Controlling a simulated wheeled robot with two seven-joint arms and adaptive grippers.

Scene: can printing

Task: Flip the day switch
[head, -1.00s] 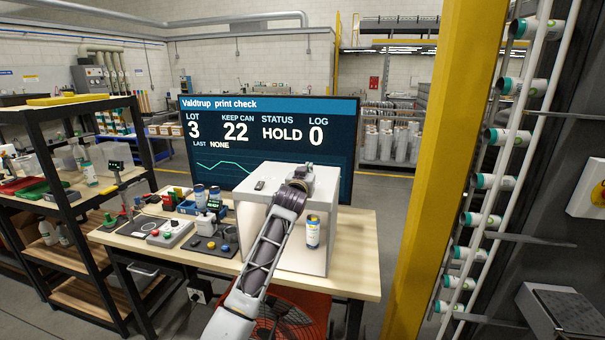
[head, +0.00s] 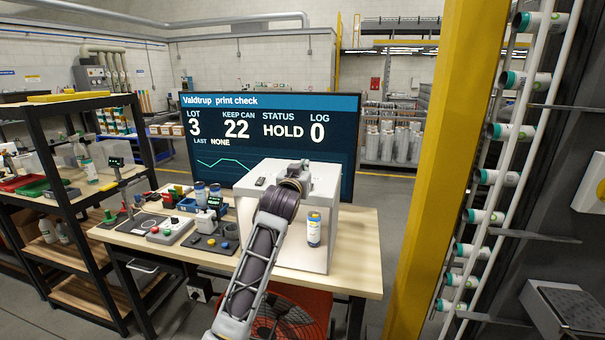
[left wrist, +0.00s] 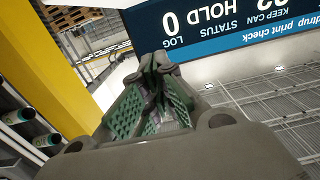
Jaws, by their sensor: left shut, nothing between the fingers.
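A small dark switch-like piece (head: 260,181) lies on top of the white box (head: 300,258) on the bench; I cannot tell whether it is the day switch, or which way it is set. My left arm reaches up in front of the box, its outer end near the box's top. The fingers of my left gripper cannot be made out in the head view. In the left wrist view my left gripper (left wrist: 158,68) is shut and empty, with the screen upside down beyond it. My right gripper is not in view.
A screen (head: 270,150) behind the box reads HOLD. A button box (head: 172,229) and other small devices crowd the bench's left side. A yellow post (head: 435,170) and can rack stand at right.

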